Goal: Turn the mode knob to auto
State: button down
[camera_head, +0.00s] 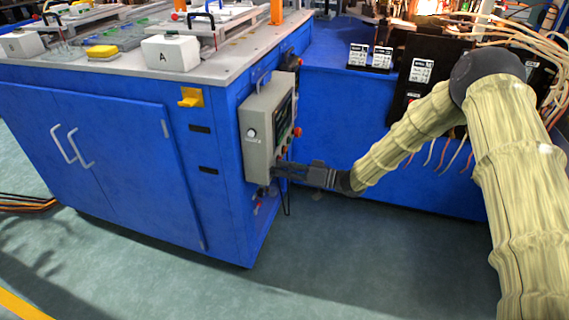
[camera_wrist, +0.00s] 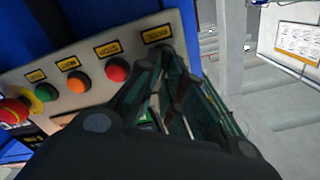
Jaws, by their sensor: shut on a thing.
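The grey control panel (camera_head: 258,135) is mounted on the side of the blue cabinet and faces right in the head view. In the wrist view its face (camera_wrist: 60,68) carries a row of buttons under yellow labels. The mode knob appears to be under the rightmost label (camera_wrist: 157,34), mostly hidden behind the fingers. My gripper (camera_head: 279,168) reaches the lower part of the panel from the right. In the wrist view its fingertips (camera_wrist: 165,62) are at that rightmost position, shut on what seems to be the knob. The knob's setting cannot be read.
Beside the fingers are a red button (camera_wrist: 116,70), an orange button (camera_wrist: 78,82), a green button (camera_wrist: 46,92) and a red emergency stop (camera_wrist: 14,110). The blue cabinet (camera_head: 120,150) stands left. A blue bench (camera_head: 335,125) is behind my arm. Floor in front is clear.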

jog(key=shift+w+m+p, duration=0.15)
jog(key=shift+m+p, duration=0.5)
jog(key=shift+m, duration=0.45)
jog(key=shift+f, duration=0.1)
jog(key=c, duration=1.5)
grip_release()
jog(key=shift+c, duration=0.2)
jog(key=shift+d, duration=0.1)
jog(key=v, duration=1.2)
